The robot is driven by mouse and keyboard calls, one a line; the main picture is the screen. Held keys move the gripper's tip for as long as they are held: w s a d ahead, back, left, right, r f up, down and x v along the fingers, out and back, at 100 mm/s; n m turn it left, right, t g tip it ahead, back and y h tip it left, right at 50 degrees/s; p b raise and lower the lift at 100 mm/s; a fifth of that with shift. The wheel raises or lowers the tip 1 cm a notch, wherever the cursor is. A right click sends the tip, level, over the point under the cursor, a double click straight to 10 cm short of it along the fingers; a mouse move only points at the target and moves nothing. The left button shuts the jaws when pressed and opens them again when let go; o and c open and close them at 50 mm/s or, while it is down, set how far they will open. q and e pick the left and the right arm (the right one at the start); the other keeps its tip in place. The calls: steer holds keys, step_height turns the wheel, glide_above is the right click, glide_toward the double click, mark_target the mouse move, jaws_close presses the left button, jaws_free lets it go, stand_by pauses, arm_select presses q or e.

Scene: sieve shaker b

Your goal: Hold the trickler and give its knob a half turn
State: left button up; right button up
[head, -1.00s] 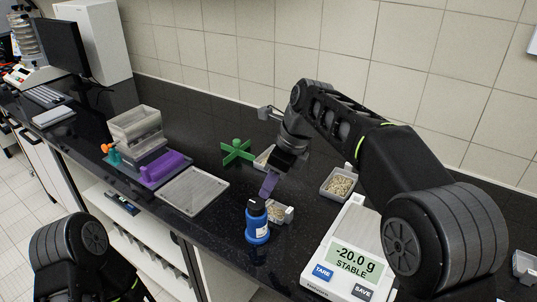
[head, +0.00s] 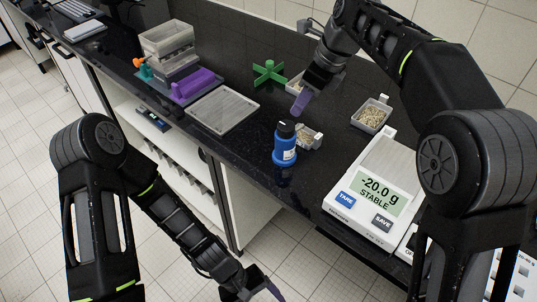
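A blue bottle-shaped body with a black top (head: 285,145) stands upright on the dark counter; I cannot tell if it is the trickler. A small teal part with an orange knob (head: 137,62) is beside the grey hopper-like box at the left; this could also be the trickler. My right gripper (head: 301,105) points down above the counter, just behind and above the blue body, apart from it. Its purple fingers overlap from this angle, so their opening is hidden. My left gripper (head: 264,289) is low, in front of the counter, near the bottom edge, partly cut off.
A scale (head: 372,190) reads -20.0 g at the right. A grey flat tray (head: 222,110), purple block (head: 194,86), grey box (head: 167,42) and green cross (head: 269,73) lie left. The counter's front edge is close to the blue body.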

mark_target(285, 142)
arm_select(q)
steer(key=w+d+r+n+t+h, duration=0.2)
steer(key=w+d+r+n+h, duration=0.3)
steer(key=r, duration=0.4)
steer(key=w+d+r+n+t+h, duration=0.25)
steer(key=w+d+r+h, duration=0.2)
steer(key=w+r, duration=0.35)
steer(key=w+r+n+t, duration=0.1)
steer(key=w+n+t, duration=0.1)
steer(key=w+a+r+n+t, duration=0.1)
steer(key=w+r+n+t, duration=0.1)
steer(key=w+n, duration=0.1)
steer(key=w+a+r+n+t, duration=0.1)
steer(key=w+n+t, duration=0.1)
steer(key=w, duration=0.1)
steer(key=shift+w+r, duration=0.2)
steer(key=w+a+n+t+y, duration=0.1)
steer(key=w+a+n+t, duration=0.1)
steer(key=w+a, duration=0.1)
steer(key=w+a+r+n+t+y, duration=0.1)
steer(key=w+a+n+t+y, duration=0.1)
steer(key=w+a+n, duration=0.1)
steer(key=w+a+n+t+y, duration=0.2)
steer(key=w+a+n+t, duration=0.1)
steer(key=w, duration=0.1)
steer(key=shift+r+n, duration=0.25)
steer(key=shift+r, duration=0.05)
steer(key=shift+w+d, duration=0.1)
steer(key=shift+d, duration=0.05)
steer(key=shift+x, duration=3.85)
